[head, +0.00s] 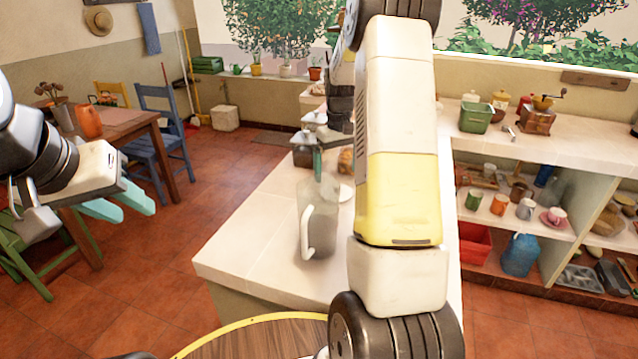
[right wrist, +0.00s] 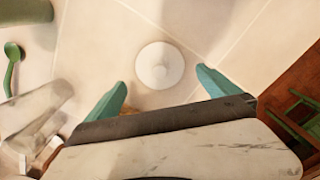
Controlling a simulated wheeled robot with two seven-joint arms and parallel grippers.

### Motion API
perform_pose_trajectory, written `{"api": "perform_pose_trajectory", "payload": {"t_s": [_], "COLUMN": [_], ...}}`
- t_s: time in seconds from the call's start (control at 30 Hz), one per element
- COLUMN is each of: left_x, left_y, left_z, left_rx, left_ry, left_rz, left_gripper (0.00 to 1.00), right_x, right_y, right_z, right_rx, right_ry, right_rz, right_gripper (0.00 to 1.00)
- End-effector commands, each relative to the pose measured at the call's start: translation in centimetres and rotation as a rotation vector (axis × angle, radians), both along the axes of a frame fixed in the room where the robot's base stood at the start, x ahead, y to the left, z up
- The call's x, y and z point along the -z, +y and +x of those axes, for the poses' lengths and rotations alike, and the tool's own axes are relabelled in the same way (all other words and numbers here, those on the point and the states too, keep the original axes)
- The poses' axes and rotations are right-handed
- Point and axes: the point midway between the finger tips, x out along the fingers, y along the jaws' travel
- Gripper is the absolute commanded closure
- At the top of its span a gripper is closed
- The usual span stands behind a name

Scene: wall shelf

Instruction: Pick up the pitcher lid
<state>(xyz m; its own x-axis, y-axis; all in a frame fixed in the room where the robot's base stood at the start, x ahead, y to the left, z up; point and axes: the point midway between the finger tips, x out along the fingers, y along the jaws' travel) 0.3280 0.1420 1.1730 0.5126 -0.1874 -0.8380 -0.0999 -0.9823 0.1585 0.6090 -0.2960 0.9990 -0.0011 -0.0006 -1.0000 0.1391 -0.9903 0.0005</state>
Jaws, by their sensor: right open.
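In the head view the lid (head: 345,193) is partly hidden behind my right arm. My right gripper (right wrist: 162,80) is open and empty, with its teal fingertips on either side of the lid in that picture; contact cannot be seen. The clear pitcher (head: 318,225) with a white handle stands on the counter and also shows at the left of the right wrist view (right wrist: 38,108). My left gripper (head: 122,203) is open and empty, away from the counter.
A green spoon (right wrist: 11,66) lies left of the lid. A wooden table (head: 120,150) and a blue chair (head: 165,140) are at the left. Shelves with cups (head: 525,208) are at the right.

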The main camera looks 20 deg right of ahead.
Motion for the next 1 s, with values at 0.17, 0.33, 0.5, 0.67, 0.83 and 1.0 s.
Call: {"api": "perform_pose_trajectory", "payload": {"t_s": [0.17,0.33,0.5,0.67,0.83,1.0], "left_x": [0.0,0.0,0.0,0.0,0.0,0.0], "left_y": [0.0,0.0,0.0,0.0,0.0,0.0], "left_z": [0.0,0.0,0.0,0.0,0.0,0.0], "left_rx": [0.0,0.0,0.0,0.0,0.0,0.0], "left_ry": [0.0,0.0,0.0,0.0,0.0,0.0], "left_rz": [0.0,0.0,0.0,0.0,0.0,0.0], "left_gripper": [0.64,0.64,0.64,0.64,0.64,0.64], "right_x": [2.2,4.8,6.0,6.0,6.0,6.0], "right_y": [0.0,0.0,-0.1,-0.1,-0.1,0.0], "right_z": [0.1,0.3,0.3,0.3,0.3,0.3], "right_rx": [0.0,0.001,0.001,0.001,0.001,0.001], "right_ry": [0.002,0.002,-0.001,-0.002,-0.001,-0.001], "right_rz": [0.001,0.002,0.001,0.001,0.001,0.001], "right_gripper": [0.0,0.0,0.0,0.0,0.24,0.57]}}
